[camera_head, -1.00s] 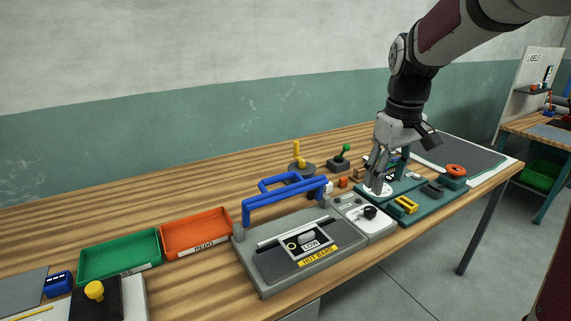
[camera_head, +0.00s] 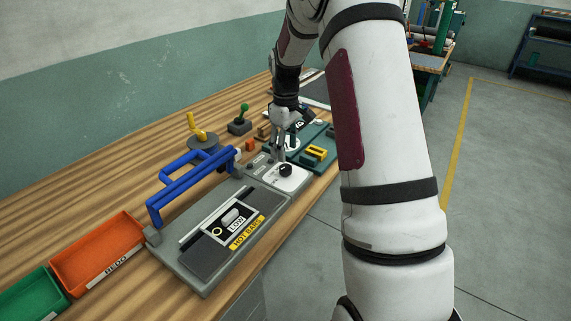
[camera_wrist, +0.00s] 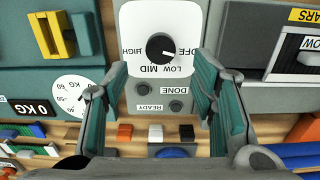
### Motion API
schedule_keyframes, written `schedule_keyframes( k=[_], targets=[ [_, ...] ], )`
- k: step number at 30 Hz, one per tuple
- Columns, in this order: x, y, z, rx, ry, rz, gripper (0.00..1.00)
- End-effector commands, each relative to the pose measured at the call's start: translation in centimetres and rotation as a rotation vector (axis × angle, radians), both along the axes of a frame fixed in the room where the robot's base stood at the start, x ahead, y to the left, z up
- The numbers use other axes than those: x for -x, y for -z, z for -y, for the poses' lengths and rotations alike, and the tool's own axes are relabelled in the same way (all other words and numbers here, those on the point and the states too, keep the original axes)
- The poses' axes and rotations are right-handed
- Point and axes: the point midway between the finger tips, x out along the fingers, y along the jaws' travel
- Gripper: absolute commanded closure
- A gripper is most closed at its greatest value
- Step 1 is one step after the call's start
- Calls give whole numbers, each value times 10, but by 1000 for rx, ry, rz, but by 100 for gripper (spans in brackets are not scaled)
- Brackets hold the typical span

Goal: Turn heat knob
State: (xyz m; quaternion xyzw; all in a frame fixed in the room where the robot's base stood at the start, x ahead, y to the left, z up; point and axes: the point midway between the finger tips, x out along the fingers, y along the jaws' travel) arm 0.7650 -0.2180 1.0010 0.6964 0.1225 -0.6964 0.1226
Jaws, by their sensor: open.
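The heat knob (camera_head: 286,170) is a black round knob on a white plate at the right end of the grey sealer. My gripper (camera_head: 279,155) is just behind the knob in the head view. In the wrist view my gripper (camera_wrist: 160,85) has its fingers spread, with nothing between them; the knob lies just beyond the fingertips, apparently untouched.
A blue handle frame (camera_head: 190,178) stands up along the sealer (camera_head: 190,262). A teal fixture with a yellow block (camera_head: 316,152) lies right of the knob plate. READY and DONE buttons (camera_wrist: 176,105) lie between the fingers. Orange (camera_head: 97,255) and green trays stand at left.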

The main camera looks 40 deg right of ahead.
Motion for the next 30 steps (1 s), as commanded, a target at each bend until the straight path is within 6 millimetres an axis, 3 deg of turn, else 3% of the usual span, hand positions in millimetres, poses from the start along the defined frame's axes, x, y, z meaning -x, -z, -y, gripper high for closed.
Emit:
schedule_keyframes(
  k=[3, 10, 24, 30],
  targets=[
    [1, 24, 0, -1, 0, -5, 48],
    [1, 57, 0, -1, 0, -3, 48],
    [0, 68, 0, 0, 0, 0, 48],
    [0, 68, 0, 0, 0, 0, 93]
  ],
)
